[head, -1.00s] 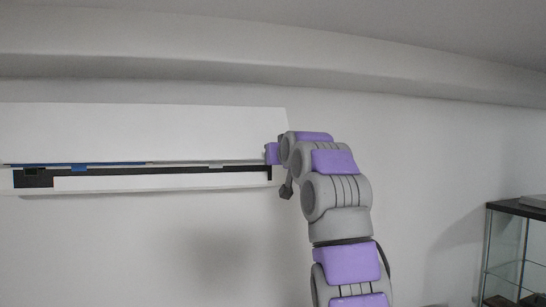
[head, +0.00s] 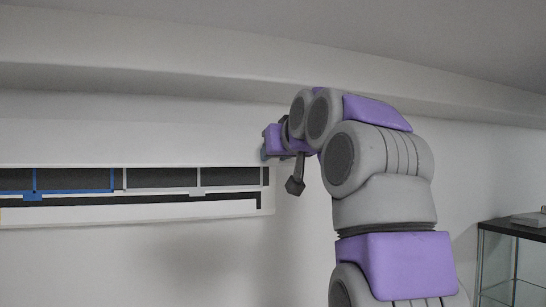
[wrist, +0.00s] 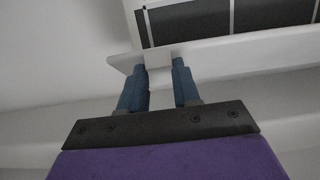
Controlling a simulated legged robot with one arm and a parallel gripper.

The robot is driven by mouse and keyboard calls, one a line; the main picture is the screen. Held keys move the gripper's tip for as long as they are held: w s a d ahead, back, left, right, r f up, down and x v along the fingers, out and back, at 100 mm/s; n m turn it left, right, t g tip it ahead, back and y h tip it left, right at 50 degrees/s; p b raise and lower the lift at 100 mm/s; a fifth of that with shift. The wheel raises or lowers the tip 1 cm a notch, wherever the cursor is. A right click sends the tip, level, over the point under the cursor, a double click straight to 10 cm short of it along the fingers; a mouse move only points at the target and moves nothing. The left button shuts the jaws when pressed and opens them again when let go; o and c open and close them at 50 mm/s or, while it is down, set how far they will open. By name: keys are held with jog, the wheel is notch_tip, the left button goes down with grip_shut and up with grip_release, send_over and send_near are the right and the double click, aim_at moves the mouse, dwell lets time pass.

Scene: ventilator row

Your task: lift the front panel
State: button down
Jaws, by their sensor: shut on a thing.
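The front panel (head: 130,142) is the long white cover of the wall unit in the head view. It is swung up, and a dark opening shows below its lower edge. My gripper (head: 267,143) is at the right end of the panel. In the wrist view, the blue fingers of my gripper (wrist: 159,72) are shut on a small white tab by the edge of the front panel (wrist: 235,60). The fingertips partly hide the tab. In the head view my wrist hides the grip itself.
Dark filters (head: 75,180) with blue and grey frames show inside the opening. The white lower body (head: 130,213) of the unit runs beneath. A ceiling ledge (head: 180,85) is above the panel. A glass cabinet (head: 510,260) stands at the lower right.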

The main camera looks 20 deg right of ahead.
jog(key=shift+s+r, duration=0.2)
jog(key=shift+r, duration=0.25)
jog(key=c, duration=0.8)
grip_release()
jog(key=shift+w+f, duration=0.15)
jog(key=shift+f, duration=0.05)
jog(key=shift+s, duration=0.2)
jog(key=b+v, duration=0.1)
jog(key=v, duration=1.6)
jog(key=shift+w, duration=0.1)
